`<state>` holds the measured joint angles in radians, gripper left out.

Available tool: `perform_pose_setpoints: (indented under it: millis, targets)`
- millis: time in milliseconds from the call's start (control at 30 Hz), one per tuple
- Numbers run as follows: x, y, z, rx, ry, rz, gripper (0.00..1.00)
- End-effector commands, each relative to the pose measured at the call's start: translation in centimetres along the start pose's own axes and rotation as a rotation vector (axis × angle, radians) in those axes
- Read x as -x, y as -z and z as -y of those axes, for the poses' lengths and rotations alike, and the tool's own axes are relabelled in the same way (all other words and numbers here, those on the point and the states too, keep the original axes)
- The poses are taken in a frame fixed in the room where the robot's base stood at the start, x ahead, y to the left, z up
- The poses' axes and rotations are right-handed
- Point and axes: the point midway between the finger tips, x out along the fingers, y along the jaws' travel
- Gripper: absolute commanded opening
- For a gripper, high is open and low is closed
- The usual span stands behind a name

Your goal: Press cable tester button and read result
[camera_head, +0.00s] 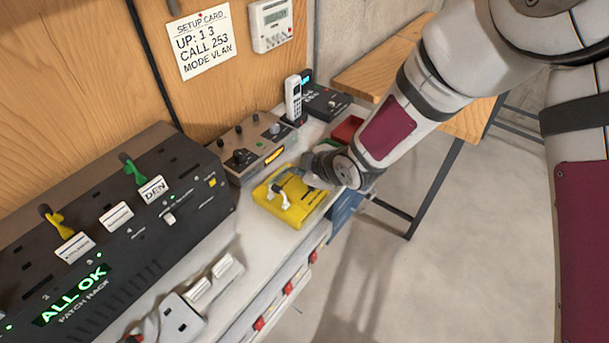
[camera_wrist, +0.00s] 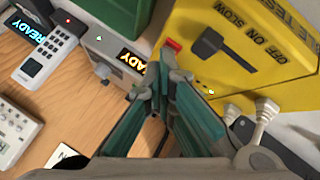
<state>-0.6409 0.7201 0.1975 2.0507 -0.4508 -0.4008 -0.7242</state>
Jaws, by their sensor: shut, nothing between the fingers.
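The yellow cable tester (camera_head: 308,211) lies on the bench in the head view, with white plugs (camera_head: 281,193) at its front left. In the wrist view the tester (camera_wrist: 265,62) shows printed "OFF ON SLOW", a black switch (camera_wrist: 222,48), a small red part (camera_wrist: 172,46) at its edge and tiny lights (camera_wrist: 211,92). White plugs (camera_wrist: 262,117) show at its lower side. My gripper (camera_head: 300,177) is over the tester's far part. Its fingers (camera_wrist: 167,80) are closed together and empty, their tips close to the red part. Whether they touch it I cannot tell.
A black patch rack (camera_head: 185,165) reading "ALL OK" stands at left. A grey box (camera_head: 240,140) with an orange display, a phone (camera_head: 293,97) and a red tray (camera_head: 347,130) stand behind the tester. A setup card (camera_head: 203,45) hangs on the wall.

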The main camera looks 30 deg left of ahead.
Motion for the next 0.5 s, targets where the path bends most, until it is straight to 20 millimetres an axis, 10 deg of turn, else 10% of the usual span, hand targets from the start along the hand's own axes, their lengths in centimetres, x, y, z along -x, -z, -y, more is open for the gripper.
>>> perform_pose_setpoints:
  millis: [500]
  targets:
    - [1.1, 0.7, -0.8, 0.0, 0.0, 0.001, 0.0]
